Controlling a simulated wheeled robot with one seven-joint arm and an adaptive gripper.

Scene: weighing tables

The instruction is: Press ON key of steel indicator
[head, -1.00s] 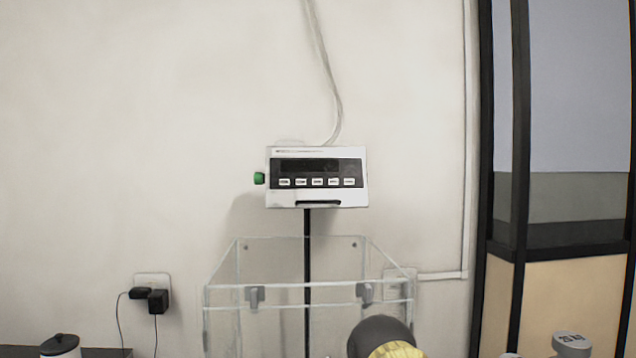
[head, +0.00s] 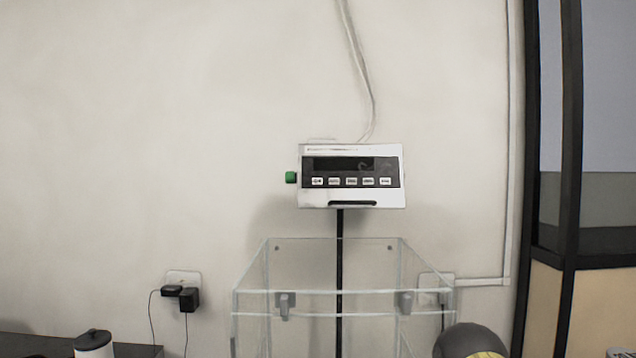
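The steel indicator (head: 352,197) is a pale box on a thin black post in the head view, a little right of centre. Its dark panel holds an unlit display (head: 340,164) and a row of several white keys (head: 351,181). The key labels are too small to read, so I cannot tell which is ON. A green knob (head: 291,177) sticks out from its left side. My gripper is not in view.
A clear open-topped box (head: 340,291) with grey clips stands below the indicator. A dark rounded object (head: 470,340) is at the bottom edge to its right. Plugs (head: 188,299) sit in a left wall socket. A white dark-lidded container (head: 93,345) is lower left. A black frame (head: 545,150) stands at right.

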